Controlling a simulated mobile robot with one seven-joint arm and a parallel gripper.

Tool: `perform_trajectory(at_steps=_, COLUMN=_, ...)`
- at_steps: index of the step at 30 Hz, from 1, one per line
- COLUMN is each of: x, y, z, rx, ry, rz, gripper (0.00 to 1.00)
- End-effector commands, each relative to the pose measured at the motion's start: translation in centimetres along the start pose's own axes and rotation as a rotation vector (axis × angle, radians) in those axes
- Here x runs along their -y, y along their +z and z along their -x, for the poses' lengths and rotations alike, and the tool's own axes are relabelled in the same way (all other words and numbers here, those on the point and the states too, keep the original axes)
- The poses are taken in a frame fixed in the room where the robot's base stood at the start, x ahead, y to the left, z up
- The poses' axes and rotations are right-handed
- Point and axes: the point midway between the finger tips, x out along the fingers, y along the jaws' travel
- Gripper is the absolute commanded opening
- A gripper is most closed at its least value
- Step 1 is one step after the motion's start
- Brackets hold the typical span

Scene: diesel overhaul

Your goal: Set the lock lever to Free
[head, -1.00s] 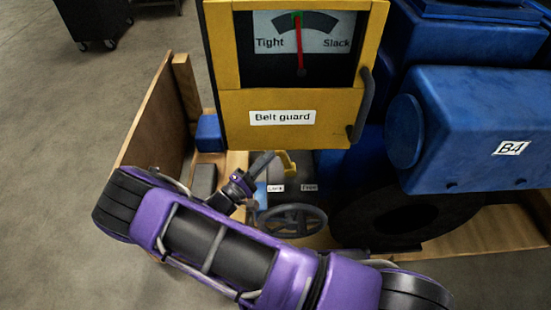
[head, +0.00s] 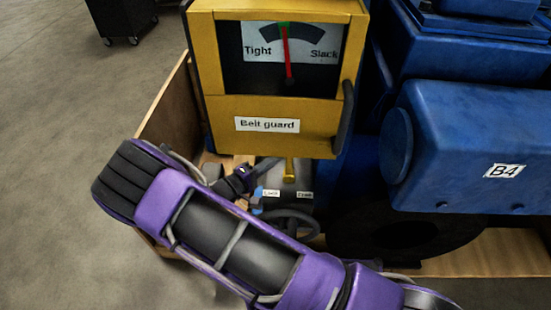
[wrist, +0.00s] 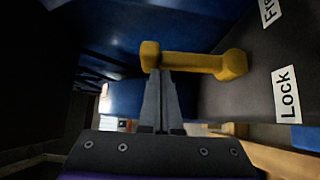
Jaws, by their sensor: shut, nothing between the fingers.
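The lock lever (head: 289,172) is a short yellow bar with a rounded end, below the belt guard. In the wrist view the lever (wrist: 195,62) lies across the picture, at a height between the "Lock" label (wrist: 287,95) and the "Free" label (wrist: 268,10). In the head view the "Lock" label (head: 271,193) is left of the "Free" label (head: 304,194). My gripper (wrist: 162,74) is shut and empty, its tips at the lever's outer part on the "Lock" side; they look to be touching it. In the head view my gripper (head: 268,164) comes from the left of the lever.
The yellow belt guard (head: 265,140) hangs close above, with a Tight/Slack gauge (head: 290,42) whose needle is near the green mark. A dark handwheel (head: 300,217) is partly behind my arm. Blue engine parts (head: 465,150) stand right; a wooden crate wall (head: 165,110) stands left.

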Motion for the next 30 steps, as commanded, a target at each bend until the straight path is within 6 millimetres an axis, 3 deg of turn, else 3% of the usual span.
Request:
perform_trajectory(at_steps=5, x=-0.9, y=0.8, z=-0.8, rx=0.002, ry=-0.085, rz=-0.085, gripper=0.00)
perform_trajectory(at_steps=15, x=-0.8, y=2.5, z=-2.5, rx=0.002, ry=-0.257, rz=-0.258, gripper=0.00)
perform_trajectory(at_steps=30, x=-0.7, y=3.4, z=-3.4, rx=0.002, ry=-0.250, rz=-0.250, gripper=0.00)
